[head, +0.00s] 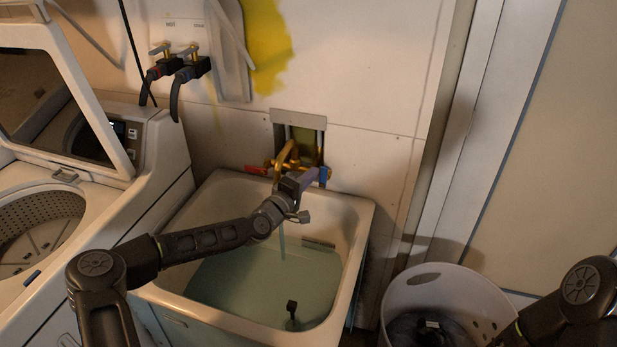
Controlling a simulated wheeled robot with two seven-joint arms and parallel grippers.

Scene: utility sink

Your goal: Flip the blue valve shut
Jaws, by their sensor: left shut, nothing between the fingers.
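The blue valve handle (324,174) is at the right side of the brass faucet (287,156), on the wall above the sink; it looks upright. A red valve handle (256,170) lies level at the faucet's left side. My left gripper (312,175) is shut and empty, its tips just left of the blue handle. I cannot tell whether they touch it. The gripper hides part of the faucet. A thin stream of water (283,242) falls into the sink. My right arm enters at the lower right, with its gripper out of view.
The utility sink (361,218) holds bluish water, with a small dark object (291,309) standing in it. An open washing machine (166,160) stands at the left. A white perforated basket (471,287) with dark contents is at the lower right. Hose taps (180,62) are on the wall at upper left.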

